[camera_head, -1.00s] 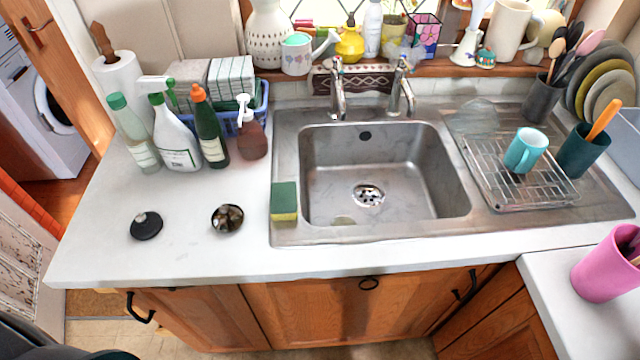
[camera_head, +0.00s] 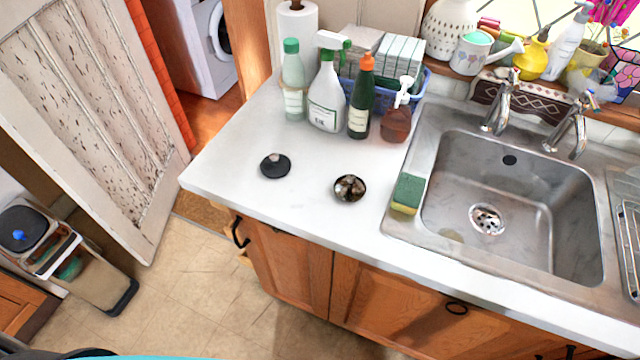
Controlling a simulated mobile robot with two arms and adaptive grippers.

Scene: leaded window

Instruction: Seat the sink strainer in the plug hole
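A small round metallic piece with a dark rim (camera_head: 350,188), which looks like the sink strainer, lies on the white worktop left of the sink. A flat black disc with a small knob on top (camera_head: 275,166), which looks like a plug, lies to its left. The plug hole (camera_head: 487,219) is in the floor of the steel sink (camera_head: 540,235), with a shiny slotted fitting showing in it. Neither of my grippers is in view.
A green and yellow sponge (camera_head: 407,194) sits on the sink's left rim. Several bottles, including a white spray bottle (camera_head: 326,100), and a blue basket (camera_head: 423,84) stand behind. Taps (camera_head: 500,105) rise at the sink's back. The worktop's front left is clear.

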